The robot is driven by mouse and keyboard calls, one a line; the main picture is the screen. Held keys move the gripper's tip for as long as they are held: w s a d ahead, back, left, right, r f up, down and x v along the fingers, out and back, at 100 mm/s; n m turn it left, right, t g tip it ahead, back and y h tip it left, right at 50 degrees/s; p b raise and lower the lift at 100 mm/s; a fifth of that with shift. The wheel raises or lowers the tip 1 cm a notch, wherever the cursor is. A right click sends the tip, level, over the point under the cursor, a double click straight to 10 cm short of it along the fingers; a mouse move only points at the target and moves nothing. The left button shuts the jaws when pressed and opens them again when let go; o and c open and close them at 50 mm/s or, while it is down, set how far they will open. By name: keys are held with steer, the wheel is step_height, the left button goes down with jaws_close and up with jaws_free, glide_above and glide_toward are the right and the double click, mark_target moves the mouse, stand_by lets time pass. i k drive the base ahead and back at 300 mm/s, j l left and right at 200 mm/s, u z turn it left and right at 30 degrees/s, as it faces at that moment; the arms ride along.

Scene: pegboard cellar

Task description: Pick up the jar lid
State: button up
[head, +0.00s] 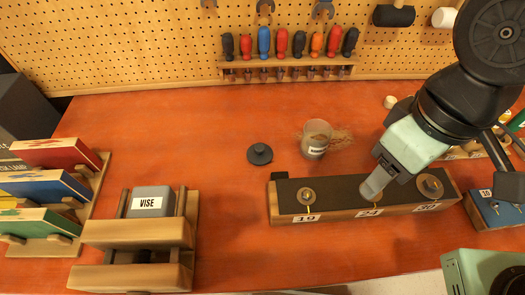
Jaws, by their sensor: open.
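The jar lid (260,154), a dark grey disc with a round knob on top, lies on the orange-red bench near the middle. A clear jar (316,139) with a label stands to its right, with brown bits at and beside its mouth. My gripper (372,188) is to the right of the lid, over the dark strip of a wooden block near the label 24. It is empty as far as I see, and apart from the lid. Its fingertips overlap in this view, and whatever is right behind them is hidden.
The wooden block (335,204) with numbered wrench sizes lies in front of the jar. A wooden vise (137,235) and a rack of coloured boxes (57,185) stand at left. Screwdrivers (281,43) hang in a rack behind. The bench around the lid is clear.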

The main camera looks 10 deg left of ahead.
mark_target(258, 154)
steer(key=j, duration=0.65)
steer(key=k+j, duration=0.1)
steer(key=j, duration=0.55)
